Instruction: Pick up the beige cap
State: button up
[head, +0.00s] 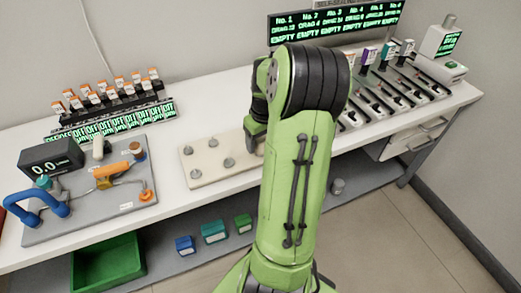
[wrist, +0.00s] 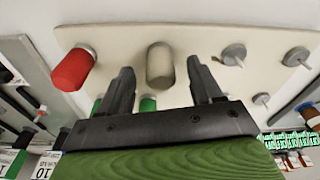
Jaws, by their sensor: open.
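The beige cap (wrist: 160,66) stands on a peg of the pale board (wrist: 200,40) in the wrist view. My gripper (wrist: 161,70) is open, with one black finger on each side of the cap in the picture. I cannot tell whether the fingers are level with the cap or still short of it. The space between the jaws is empty near the palm.
A red cap (wrist: 72,70) sits left of the beige one in the wrist view. Bare grey pegs (wrist: 234,54) stand to the right. In the head view, a grey station with an orange tool (head: 110,175) stands left of the board.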

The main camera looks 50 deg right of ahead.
aim_at(260, 140)
jog(key=shift+w+f, duration=0.1)
jog(key=shift+f, duration=0.35)
jog(key=shift+r, duration=0.15)
jog(key=shift+c, duration=0.5)
jog(key=c, duration=1)
notch_tip(260, 140, up, 10)
jog(key=p, duration=0.4)
